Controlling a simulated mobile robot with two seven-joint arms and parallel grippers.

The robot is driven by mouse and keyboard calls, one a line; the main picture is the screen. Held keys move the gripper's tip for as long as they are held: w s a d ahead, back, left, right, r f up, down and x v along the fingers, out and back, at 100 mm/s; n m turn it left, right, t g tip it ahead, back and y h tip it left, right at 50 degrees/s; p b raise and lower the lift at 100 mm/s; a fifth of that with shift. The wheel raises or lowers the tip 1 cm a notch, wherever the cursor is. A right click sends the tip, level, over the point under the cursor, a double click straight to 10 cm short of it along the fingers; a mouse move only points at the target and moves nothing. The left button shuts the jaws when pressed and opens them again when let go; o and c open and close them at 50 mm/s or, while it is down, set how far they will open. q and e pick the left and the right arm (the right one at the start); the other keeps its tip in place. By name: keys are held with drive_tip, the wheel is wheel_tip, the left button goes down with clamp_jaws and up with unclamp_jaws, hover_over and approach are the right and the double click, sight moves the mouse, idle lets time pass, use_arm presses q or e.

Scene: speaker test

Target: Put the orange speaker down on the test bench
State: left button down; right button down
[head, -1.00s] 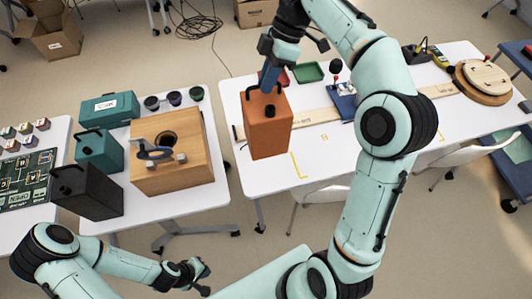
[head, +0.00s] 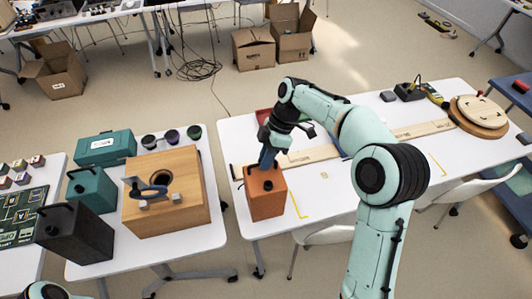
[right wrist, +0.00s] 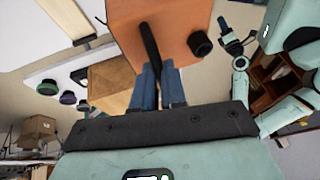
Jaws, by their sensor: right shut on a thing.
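The speaker is upright over the front left part of the white test bench (head: 335,195), left of a yellow corner mark (head: 298,208). I cannot tell whether its base touches the bench. My left gripper (right wrist: 232,42) shows small in the right wrist view; its jaws are unclear.
A long wooden strip (head: 318,153) lies across the bench behind the speaker. On the left table stand a wooden box (head: 190,205), a black speaker (head: 75,235) and a teal one (head: 92,190). A white chair (head: 325,235) stands at the bench's front.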

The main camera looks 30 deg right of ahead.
drive_tip(key=shift+f, duration=2)
drive_tip(key=c, duration=1.2)
unclamp_jaws()
use_arm(q)
drive_tip(key=shift+s+f, duration=0.2)
drive_tip(key=shift+f, duration=0.05)
